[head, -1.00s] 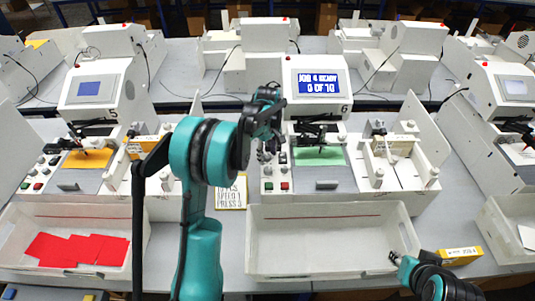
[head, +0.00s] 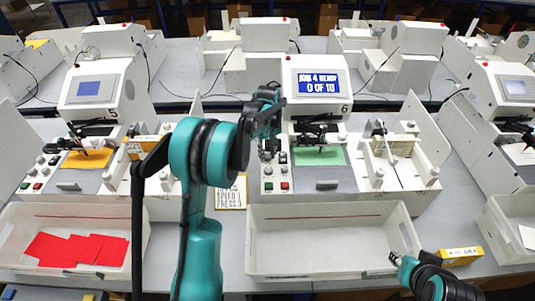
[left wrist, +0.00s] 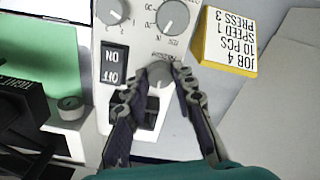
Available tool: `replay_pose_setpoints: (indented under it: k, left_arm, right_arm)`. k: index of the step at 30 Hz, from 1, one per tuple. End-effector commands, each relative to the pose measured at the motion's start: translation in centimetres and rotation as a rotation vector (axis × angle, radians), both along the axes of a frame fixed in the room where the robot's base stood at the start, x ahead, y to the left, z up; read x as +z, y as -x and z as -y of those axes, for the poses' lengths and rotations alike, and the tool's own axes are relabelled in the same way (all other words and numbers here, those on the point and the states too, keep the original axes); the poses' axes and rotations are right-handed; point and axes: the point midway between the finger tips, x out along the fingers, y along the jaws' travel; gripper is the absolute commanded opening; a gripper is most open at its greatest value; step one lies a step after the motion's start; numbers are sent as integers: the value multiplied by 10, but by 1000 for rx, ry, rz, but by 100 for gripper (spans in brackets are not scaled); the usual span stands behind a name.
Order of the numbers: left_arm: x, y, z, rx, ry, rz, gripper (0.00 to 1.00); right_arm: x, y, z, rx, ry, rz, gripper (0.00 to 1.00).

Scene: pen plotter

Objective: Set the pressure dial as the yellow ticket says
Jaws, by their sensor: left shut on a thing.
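The pressure dial (left wrist: 159,73) is a small grey knob on the plotter's control panel, its label partly legible upside down in the left wrist view. My left gripper (left wrist: 164,82) is shut on it, one finger at each side. The dial's setting cannot be read. In the head view, my left gripper (head: 268,150) is over the panel of machine 6 and covers the dial. The yellow ticket (left wrist: 229,42) reads JOB 4, 10 PCS, SPEED 1, PRESS 3. It also shows in the head view (head: 231,193). My right gripper (head: 395,258) is at the lower right, by the white tray; its fingers are unclear.
Two larger knobs (left wrist: 173,16) and an ON/OFF switch (left wrist: 113,65) are close beside the dial. Machine 6's screen (head: 318,84) reads JOB 4 READY, 0 OF 10. An empty white tray (head: 330,265) stands in front. A yellow box (head: 460,255) lies right of it.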

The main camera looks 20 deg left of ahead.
Motion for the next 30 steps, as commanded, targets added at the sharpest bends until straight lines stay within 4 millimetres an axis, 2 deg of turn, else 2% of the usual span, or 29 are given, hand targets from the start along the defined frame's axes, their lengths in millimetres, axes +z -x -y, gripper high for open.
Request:
replay_pose_setpoints:
  k: [15,30]
  left_arm:
    - [0,0,0,-358,1,-1,0]
    - [0,0,0,-440,1,-1,0]
  right_arm:
    - [-2,0,0,0,0,0,32]
    - [-3,0,0,0,0,0,32]
